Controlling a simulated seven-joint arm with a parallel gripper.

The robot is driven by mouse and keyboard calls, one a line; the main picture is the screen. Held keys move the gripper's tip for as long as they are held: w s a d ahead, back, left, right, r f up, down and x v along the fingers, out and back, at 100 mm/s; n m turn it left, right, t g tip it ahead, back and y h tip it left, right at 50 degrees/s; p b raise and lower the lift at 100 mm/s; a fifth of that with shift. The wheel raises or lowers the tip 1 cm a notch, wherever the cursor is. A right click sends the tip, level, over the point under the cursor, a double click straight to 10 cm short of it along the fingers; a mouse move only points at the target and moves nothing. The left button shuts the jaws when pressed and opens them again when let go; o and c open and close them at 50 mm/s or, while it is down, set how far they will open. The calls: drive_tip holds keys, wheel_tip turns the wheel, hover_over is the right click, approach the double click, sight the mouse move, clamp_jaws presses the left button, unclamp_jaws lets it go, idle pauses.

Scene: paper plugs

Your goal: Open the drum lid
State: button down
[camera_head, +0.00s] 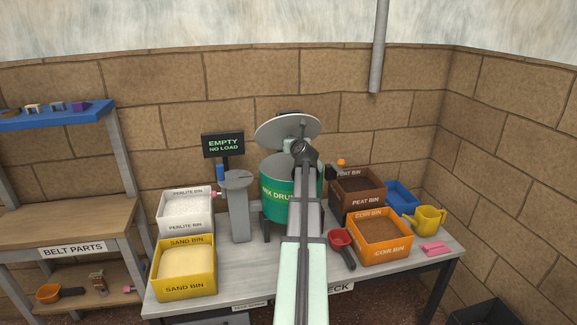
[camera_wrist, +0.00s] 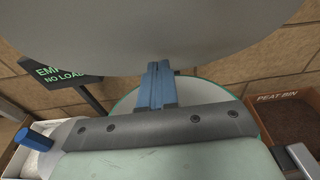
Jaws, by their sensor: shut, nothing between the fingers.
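The green mix drum (camera_head: 278,202) stands on the grey bench, partly hidden behind my arm. Its round grey lid (camera_head: 272,130) is raised and tilted above the drum, with a gap between them. In the wrist view the lid (camera_wrist: 190,30) fills the top, and the drum's green rim (camera_wrist: 116,107) shows below. My gripper (camera_wrist: 158,66) has its blue fingers together with nothing between them. It is in the gap, below the lid's lower edge and over the drum. I cannot tell whether the fingertips touch the lid. In the head view my wrist hides them.
White perlite (camera_head: 186,212) and yellow sand (camera_head: 184,267) bins stand left. Brown peat (camera_head: 357,192) and orange coir (camera_head: 380,238) bins stand right. A grey pedestal (camera_head: 238,208) and the dark EMPTY display (camera_head: 222,145) are left of the drum. A red scoop (camera_head: 341,240) lies right of my arm.

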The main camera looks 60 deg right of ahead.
drive_tip(key=shift+r+x, duration=0.25)
drive_tip(key=shift+x, duration=1.4)
drive_tip(key=shift+r+x, duration=0.3)
drive_tip(key=shift+x, duration=1.3)
drive_tip(key=shift+r+x, duration=0.25)
drive_tip(key=shift+x, duration=1.4)
drive_tip(key=v, duration=0.4)
drive_tip(key=f+v, duration=0.1)
drive_tip(key=v, duration=0.1)
drive_tip(key=shift+a, duration=0.1)
